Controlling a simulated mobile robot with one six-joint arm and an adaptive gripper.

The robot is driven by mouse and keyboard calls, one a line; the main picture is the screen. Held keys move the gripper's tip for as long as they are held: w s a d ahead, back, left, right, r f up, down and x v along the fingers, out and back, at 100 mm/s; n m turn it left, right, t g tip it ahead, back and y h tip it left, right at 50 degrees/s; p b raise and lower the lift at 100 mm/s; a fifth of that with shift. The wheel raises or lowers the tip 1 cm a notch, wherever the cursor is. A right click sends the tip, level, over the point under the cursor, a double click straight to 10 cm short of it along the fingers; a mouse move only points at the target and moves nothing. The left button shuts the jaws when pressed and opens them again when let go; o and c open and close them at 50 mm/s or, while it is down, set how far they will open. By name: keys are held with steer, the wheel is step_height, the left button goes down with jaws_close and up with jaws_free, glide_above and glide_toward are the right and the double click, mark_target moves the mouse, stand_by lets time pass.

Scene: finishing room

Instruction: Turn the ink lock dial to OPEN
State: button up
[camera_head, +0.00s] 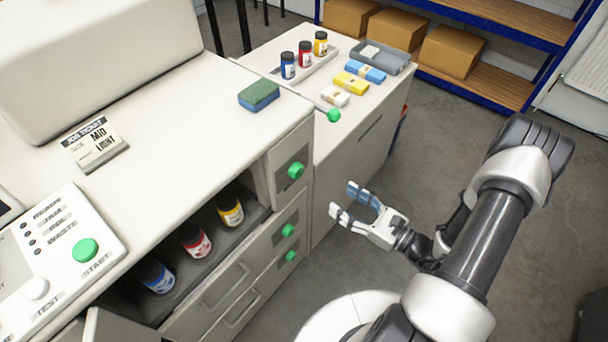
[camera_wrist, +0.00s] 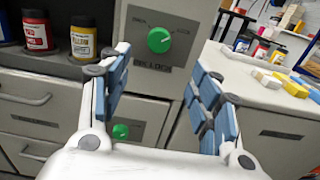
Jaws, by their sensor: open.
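The ink lock dial (camera_wrist: 159,40) is a round green knob with a pale pointer mark on a grey plate. In the wrist view it sits top centre, ahead of and between my fingers, with lettering around it partly legible. In the head view the dial (camera_head: 296,170) is on the cabinet's front, near its right corner. My gripper (camera_head: 352,202) is open and empty, right of the cabinet and apart from the dial. In the wrist view my gripper (camera_wrist: 165,95) has its two blue-padded fingers spread wide. I cannot read the dial's exact setting.
Other green knobs (camera_head: 288,230) sit below on the drawer fronts. Ink bottles (camera_head: 196,242) stand in an open bay to the left. A side counter (camera_head: 372,125) holds bottles, cloths and a grey tray (camera_head: 381,57). The floor (camera_head: 420,150) right of the cabinets is clear around my arm.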

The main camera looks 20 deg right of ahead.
mark_target(300, 172)
steer(key=b+x, duration=0.2)
steer(key=x, duration=1.2)
steer(key=shift+w+a+b, duration=0.2)
steer(key=shift+w+b, duration=0.05)
steer(key=shift+b, duration=0.1)
steer(key=shift+c, duration=0.2)
steer(key=c, duration=1)
